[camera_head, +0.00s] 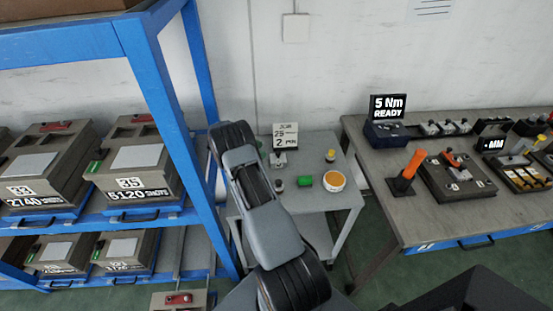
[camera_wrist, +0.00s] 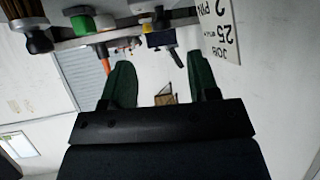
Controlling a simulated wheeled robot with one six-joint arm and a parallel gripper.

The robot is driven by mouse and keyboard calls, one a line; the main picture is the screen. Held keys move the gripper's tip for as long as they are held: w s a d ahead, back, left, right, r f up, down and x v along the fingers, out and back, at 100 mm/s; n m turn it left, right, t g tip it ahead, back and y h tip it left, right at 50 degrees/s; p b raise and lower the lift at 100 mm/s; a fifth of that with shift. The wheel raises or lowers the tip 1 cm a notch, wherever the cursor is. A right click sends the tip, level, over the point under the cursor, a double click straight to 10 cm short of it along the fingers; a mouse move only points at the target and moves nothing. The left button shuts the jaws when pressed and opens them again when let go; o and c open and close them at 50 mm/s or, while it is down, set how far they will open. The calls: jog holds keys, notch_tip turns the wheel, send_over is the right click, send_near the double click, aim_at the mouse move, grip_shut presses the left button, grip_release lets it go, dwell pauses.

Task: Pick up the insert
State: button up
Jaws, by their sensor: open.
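My gripper (camera_wrist: 158,62) shows in the wrist view with its two dark green fingers spread wide and nothing between them. In the head view my arm hides it. I cannot pick out the insert with certainty. The small grey table (camera_head: 315,200) holds a job card (camera_head: 285,130) reading 25 and 2 PIN, a green block (camera_head: 304,181), an orange round piece (camera_head: 333,180) and a small yellow-topped piece (camera_head: 330,156). The job card also stands at the upper right of the wrist view (camera_wrist: 220,30), which looks turned over. A small brown object (camera_wrist: 165,99) appears far beyond the fingers.
A blue rack (camera_head: 165,100) with several mould boxes stands left of my arm. A workbench (camera_head: 400,215) at right carries a 5 Nm READY display (camera_head: 387,107), an orange handle (camera_head: 406,173) and fixtures. A white wall (camera_head: 340,60) closes the back.

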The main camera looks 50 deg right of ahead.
aim_at(277, 152)
jog(key=shift+p+x, duration=1.1)
jog(key=shift+x, duration=3.15)
jog(key=shift+w, duration=0.2)
jog(key=shift+r, duration=0.1)
grip_shut()
jog(key=shift+d, duration=0.1)
